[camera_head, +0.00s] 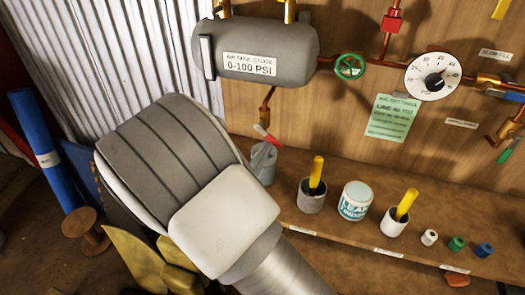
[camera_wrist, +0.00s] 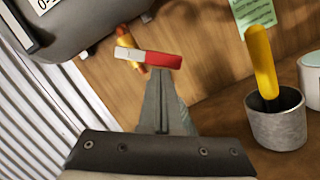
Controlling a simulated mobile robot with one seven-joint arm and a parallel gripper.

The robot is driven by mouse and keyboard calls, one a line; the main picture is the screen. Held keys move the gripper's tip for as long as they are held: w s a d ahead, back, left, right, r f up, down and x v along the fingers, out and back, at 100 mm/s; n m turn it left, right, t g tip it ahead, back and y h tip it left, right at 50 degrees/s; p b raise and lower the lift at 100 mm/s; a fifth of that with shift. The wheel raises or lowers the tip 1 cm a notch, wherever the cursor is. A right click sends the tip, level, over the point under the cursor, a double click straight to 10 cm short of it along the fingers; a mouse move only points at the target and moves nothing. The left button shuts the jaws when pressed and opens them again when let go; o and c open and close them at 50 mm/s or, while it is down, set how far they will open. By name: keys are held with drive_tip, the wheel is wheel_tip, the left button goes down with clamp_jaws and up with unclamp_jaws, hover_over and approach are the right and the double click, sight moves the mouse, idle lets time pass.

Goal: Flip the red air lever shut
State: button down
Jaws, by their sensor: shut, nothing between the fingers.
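The red air lever (camera_head: 267,134) sits on a copper pipe under the grey air tank (camera_head: 260,48). In the wrist view the lever (camera_wrist: 160,60) shows a red part on the right and a pale part on the left, lying nearly level with a slight tilt. My gripper (camera_wrist: 162,78) is shut and empty, its fingertips just below the red part. I cannot tell whether they touch it. In the head view my gripper (camera_head: 264,148) is right below the lever, and my arm hides some of the wall.
A shelf below holds a grey cup (camera_head: 311,196) and a white cup (camera_head: 395,222) with yellow-handled tools, a labelled can (camera_head: 356,201) and small coloured caps. A green valve wheel (camera_head: 350,66) and a gauge (camera_head: 433,76) are on the wall to the right.

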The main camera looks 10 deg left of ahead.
drive_tip(key=shift+d+r+n+p, duration=0.2)
drive_tip(key=shift+n+p, duration=0.15)
drive_tip(key=shift+n, duration=0.15)
drive_tip(key=n+p, duration=0.1)
drive_tip(key=n, duration=0.1)
drive_tip(key=d+r+n+y+p, duration=0.1)
drive_tip(key=n, duration=0.1)
drive_tip(key=n+y+p, duration=0.1)
drive_tip(key=n+p, duration=0.1)
drive_tip(key=shift+d+r+t, duration=0.25)
drive_tip(key=shift+d+t, duration=0.05)
drive_tip(key=shift+d, duration=0.05)
drive_tip(key=shift+d+r+p, duration=0.1)
drive_tip(key=shift+d+p, duration=0.05)
drive_tip(key=shift+p, duration=0.2)
drive_tip(key=shift+s, duration=0.1)
